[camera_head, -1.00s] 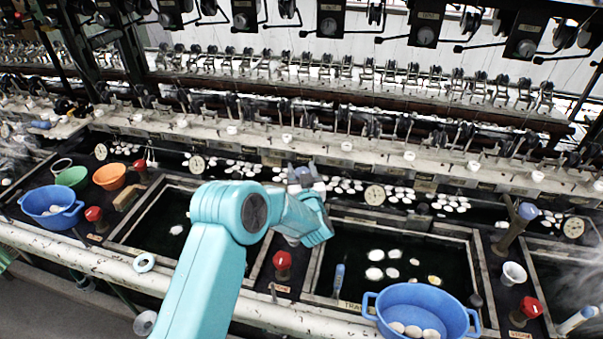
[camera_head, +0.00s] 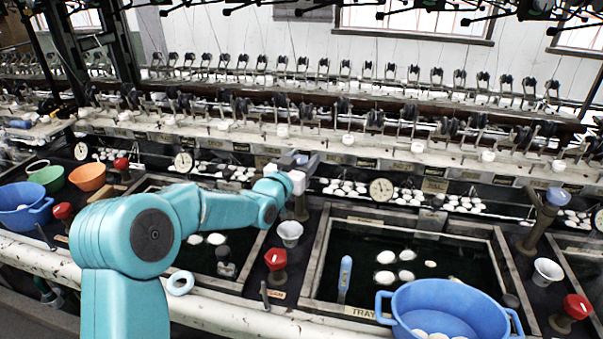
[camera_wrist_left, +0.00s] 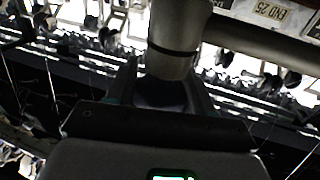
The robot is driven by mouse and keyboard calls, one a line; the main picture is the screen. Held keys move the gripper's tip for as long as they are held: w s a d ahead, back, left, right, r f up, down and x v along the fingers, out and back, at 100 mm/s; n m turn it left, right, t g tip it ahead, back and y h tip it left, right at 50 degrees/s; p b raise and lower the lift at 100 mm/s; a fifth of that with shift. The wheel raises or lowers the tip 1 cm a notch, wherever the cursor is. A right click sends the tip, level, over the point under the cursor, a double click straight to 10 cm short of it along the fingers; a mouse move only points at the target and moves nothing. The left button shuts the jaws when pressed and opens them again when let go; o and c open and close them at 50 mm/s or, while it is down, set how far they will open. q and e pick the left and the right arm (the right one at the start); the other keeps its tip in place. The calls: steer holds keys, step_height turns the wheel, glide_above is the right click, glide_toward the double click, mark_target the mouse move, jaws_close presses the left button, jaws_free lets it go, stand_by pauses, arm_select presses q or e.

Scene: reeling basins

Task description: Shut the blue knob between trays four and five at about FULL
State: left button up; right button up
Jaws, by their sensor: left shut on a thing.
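My left gripper (camera_head: 299,174) is shut at the top of a brownish post (camera_head: 301,207) between two sunken trays. A little of a blue knob (camera_head: 302,160) shows there, mostly hidden by the jaws. In the left wrist view, the gripper's fingers (camera_wrist_left: 165,92) close on a dark, shaded knob at the end of a grey pipe (camera_wrist_left: 178,40). The knob's setting cannot be read. The right-hand tray (camera_head: 318,262) has a TRAY label (camera_head: 362,312) whose number is unreadable. The left-hand tray (camera_head: 215,281) is partly behind my arm. My right gripper is not in view.
Another blue knob (camera_head: 558,196) tops a post at the right. A red knob (camera_head: 276,259) and a white cup (camera_head: 290,233) stand below my gripper. A blue basin (camera_head: 440,305) overlaps the right-hand tray's front. Dial gauges (camera_head: 381,188) line the back.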

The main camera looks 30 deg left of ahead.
arm_select(q)
steer(key=shift+h, duration=0.4)
steer(key=shift+r, duration=0.1)
steer(key=o, duration=1)
steer(key=shift+w, duration=0.1)
steer(key=shift+c, duration=0.2)
steer(key=shift+s+b, duration=0.4)
steer(key=shift+s, duration=0.25)
steer(key=s+b, duration=0.2)
steer(key=s, duration=1.3)
steer(key=shift+a+b, duration=0.15)
steer(key=shift+b, duration=0.15)
